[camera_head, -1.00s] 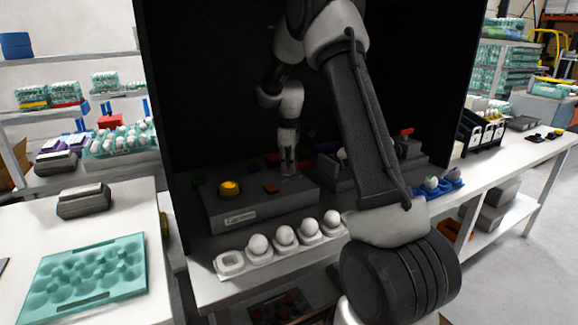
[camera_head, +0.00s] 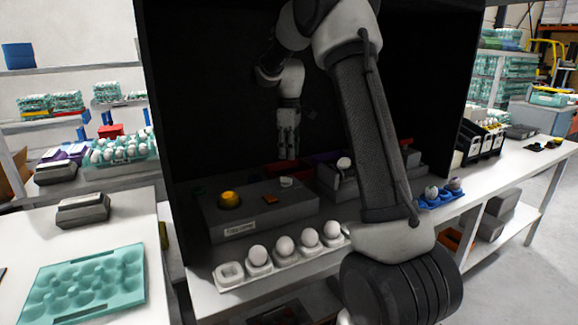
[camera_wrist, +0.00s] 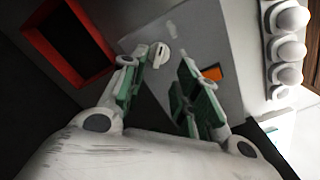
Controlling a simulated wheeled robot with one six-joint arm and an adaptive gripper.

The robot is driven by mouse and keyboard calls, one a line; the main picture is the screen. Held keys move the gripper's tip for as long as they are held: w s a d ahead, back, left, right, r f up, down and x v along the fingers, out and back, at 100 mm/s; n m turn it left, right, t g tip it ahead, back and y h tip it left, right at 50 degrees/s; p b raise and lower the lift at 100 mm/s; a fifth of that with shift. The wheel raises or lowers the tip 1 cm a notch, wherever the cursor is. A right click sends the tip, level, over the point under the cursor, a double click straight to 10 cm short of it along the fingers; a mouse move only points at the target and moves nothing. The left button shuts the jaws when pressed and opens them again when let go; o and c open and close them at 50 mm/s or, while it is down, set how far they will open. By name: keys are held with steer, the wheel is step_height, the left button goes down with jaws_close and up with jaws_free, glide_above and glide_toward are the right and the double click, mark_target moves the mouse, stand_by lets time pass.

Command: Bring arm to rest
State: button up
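My gripper (camera_head: 288,150) hangs inside the dark booth, pointing down above the grey control box (camera_head: 235,216). In the wrist view my gripper (camera_wrist: 162,72) has its two green-padded fingers spread apart with nothing held between them. A small white knob-like piece (camera_head: 286,182) is on top of the box below the gripper, and it also shows beyond the fingertips in the wrist view (camera_wrist: 160,55). The gripper is clear of it. An orange square (camera_head: 270,198) and a yellow round button (camera_head: 229,199) are also on the box.
A white egg holder (camera_head: 230,283) with several white eggs and one empty cup lies in front of the box. Another grey unit (camera_head: 335,188) stands to its right. Dark booth walls (camera_head: 200,90) enclose the arm. A green egg tray (camera_head: 130,290) lies on the left table.

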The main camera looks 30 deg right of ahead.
step_height(320, 180, up, 3)
steer(key=shift+f, duration=0.15)
stand_by(0.4)
steer(key=s+a+r+m+t, duration=0.2)
steer(key=s+m, duration=0.2)
steer(key=s, duration=1.4)
steer(key=s+a+r+m+t, duration=0.2)
steer(key=s+m, duration=0.3)
steer(key=s, duration=1.3)
steer(key=shift+a+r, duration=0.35)
steer(key=shift+a, duration=0.3)
